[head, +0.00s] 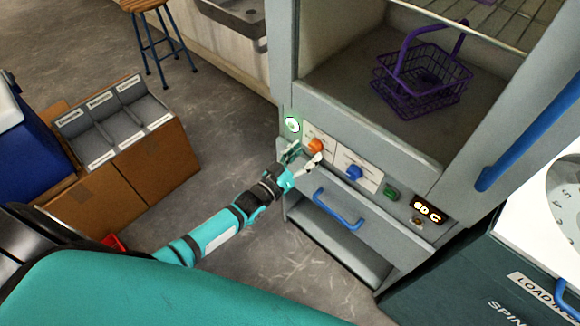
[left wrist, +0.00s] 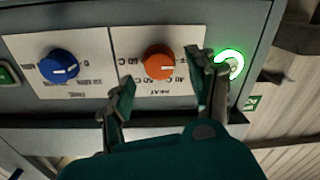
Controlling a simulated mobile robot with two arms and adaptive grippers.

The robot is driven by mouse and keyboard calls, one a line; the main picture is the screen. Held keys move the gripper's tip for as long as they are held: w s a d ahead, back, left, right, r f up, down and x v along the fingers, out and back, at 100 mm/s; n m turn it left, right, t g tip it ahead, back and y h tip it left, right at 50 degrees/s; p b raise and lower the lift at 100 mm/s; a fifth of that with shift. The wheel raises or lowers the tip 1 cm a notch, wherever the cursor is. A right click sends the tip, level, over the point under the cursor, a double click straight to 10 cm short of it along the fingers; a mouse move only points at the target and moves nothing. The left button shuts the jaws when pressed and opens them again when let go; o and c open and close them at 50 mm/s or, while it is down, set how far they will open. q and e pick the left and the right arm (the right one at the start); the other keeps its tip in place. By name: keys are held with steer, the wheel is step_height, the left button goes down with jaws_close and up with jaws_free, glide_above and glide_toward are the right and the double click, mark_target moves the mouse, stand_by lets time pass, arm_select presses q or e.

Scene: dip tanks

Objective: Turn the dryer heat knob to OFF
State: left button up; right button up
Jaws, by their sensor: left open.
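The orange heat knob (head: 316,145) sits on a white label plate on the dryer's front panel. In the left wrist view the orange knob (left wrist: 159,62) has a pale pointer line and temperature marks around it; the small lettering is hard to read. My left gripper (head: 304,157) is open in front of the panel. In the left wrist view its fingers (left wrist: 163,80) stand on either side of the knob, with a gap to it on both sides. I cannot tell how deep the fingertips reach. My right gripper is out of view.
A blue knob (head: 354,173) is beside the heat knob, then a green button (head: 391,192) and a lit display (head: 427,209) reading 60 C. A round green-white light (head: 292,124) glows nearby. A blue drawer handle (head: 338,209) is below. A purple basket (head: 422,82) stands in the dryer.

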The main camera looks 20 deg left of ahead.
arm_select(q)
steer(key=v, duration=0.9)
steer(key=shift+s+a, duration=0.15)
steer(key=shift+s, duration=0.15)
steer(key=s+a+f+g+y, duration=0.2)
steer(key=s+f+g, duration=0.3)
steer(key=f, duration=0.8)
steer(key=s+a+f+g+y, duration=0.25)
steer(key=s+f, duration=0.45)
steer(key=f, duration=0.6)
steer(key=s+d+f+m+g, duration=0.1)
steer(key=s+f+g, duration=0.3)
steer(key=s, duration=0.9)
steer(key=s+d+f+m+g+y, duration=0.1)
steer(key=s+f+g, duration=0.3)
steer(key=s+f, duration=0.6)
steer(key=s, duration=0.4)
steer(key=shift+s+f+g, duration=0.15)
steer(key=shift+g, duration=0.2)
